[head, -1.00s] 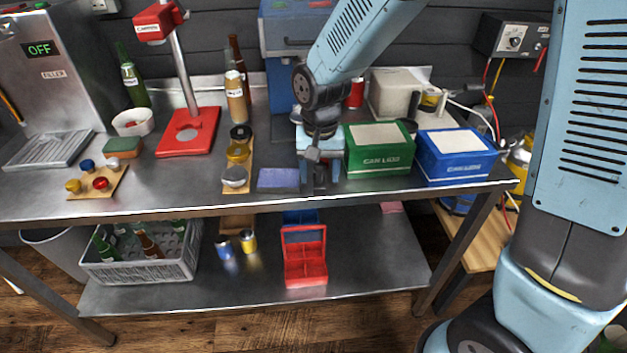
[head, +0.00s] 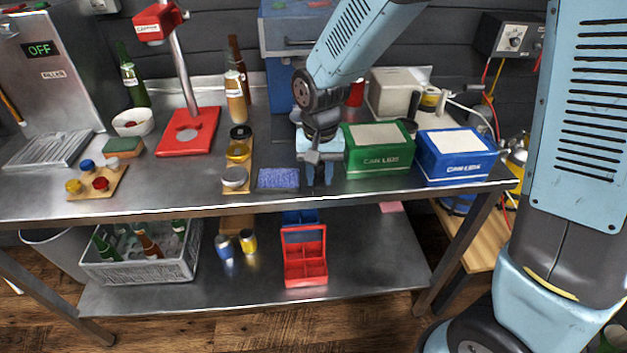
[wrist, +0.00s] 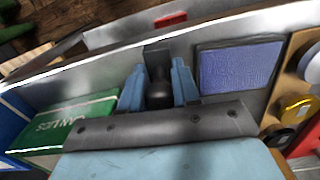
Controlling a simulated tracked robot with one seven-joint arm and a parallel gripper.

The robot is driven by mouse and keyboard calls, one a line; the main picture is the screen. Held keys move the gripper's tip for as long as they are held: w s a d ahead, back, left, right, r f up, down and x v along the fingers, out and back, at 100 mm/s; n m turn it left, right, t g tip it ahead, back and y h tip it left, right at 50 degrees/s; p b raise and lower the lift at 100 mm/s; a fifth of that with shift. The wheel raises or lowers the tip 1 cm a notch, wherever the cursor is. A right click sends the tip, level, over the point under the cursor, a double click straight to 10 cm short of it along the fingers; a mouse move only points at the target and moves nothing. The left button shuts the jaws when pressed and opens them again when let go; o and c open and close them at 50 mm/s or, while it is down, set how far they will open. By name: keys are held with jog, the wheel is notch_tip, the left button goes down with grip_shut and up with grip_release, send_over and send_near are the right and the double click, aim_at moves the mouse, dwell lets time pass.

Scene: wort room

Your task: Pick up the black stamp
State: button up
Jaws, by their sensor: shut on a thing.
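The black stamp (wrist: 159,93) shows in the wrist view as a dark rounded handle between my two light-blue fingers, with a dark block beyond it. My gripper (wrist: 158,85) is shut on the handle. In the head view my gripper (head: 320,176) points down at the bench front, between the blue-purple pad and the green box. There the stamp is mostly hidden by the fingers. I cannot tell whether its base touches the bench.
The blue-purple pad (head: 278,178) lies close on the left and the green can-lids box (head: 379,150) stands close on the right. A blue box (head: 456,158) is farther right. A wooden strip with several round lids (head: 237,160) lies left of the pad. The bench's front edge is near.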

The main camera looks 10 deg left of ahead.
jog(key=shift+r, duration=0.15)
jog(key=shift+r, duration=0.3)
notch_tip(320, 180, up, 3)
jog(key=shift+f, duration=0.2)
jog(key=s+d+r, duration=0.5)
jog(key=s+r, duration=0.4)
jog(key=s, duration=0.4)
jog(key=shift+d+r, duration=0.2)
jog(key=shift+r, duration=0.1)
